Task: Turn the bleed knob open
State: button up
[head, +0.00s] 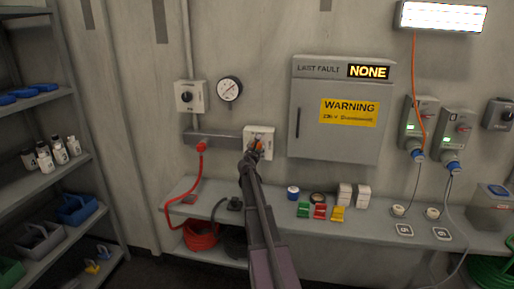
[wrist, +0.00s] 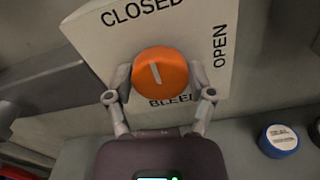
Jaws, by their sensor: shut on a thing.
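The orange bleed knob (wrist: 160,74) sits on a white plate (wrist: 105,38) marked CLOSED at the top, OPEN at the right and BLEED below. The white line on the knob points up toward CLOSED in the wrist view. My gripper (wrist: 160,84) is shut on the knob, one finger on each side of it. There my gripper (head: 255,148) covers most of the knob.
A pressure gauge (head: 229,88) and a rotary switch box (head: 190,96) are on the wall to the upper left. A red hose (head: 168,200) hangs at the left. The cabinet (head: 312,137) is to the right.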

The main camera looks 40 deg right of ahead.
jog(key=m, duration=0.4)
jog(key=shift+d+m, duration=0.1)
jog(key=shift+m, duration=0.3)
jog(key=m, duration=0.9)
jog(key=shift+m, duration=1.9)
jog(key=shift+w, duration=0.1)
jog(key=o, duration=1.1)
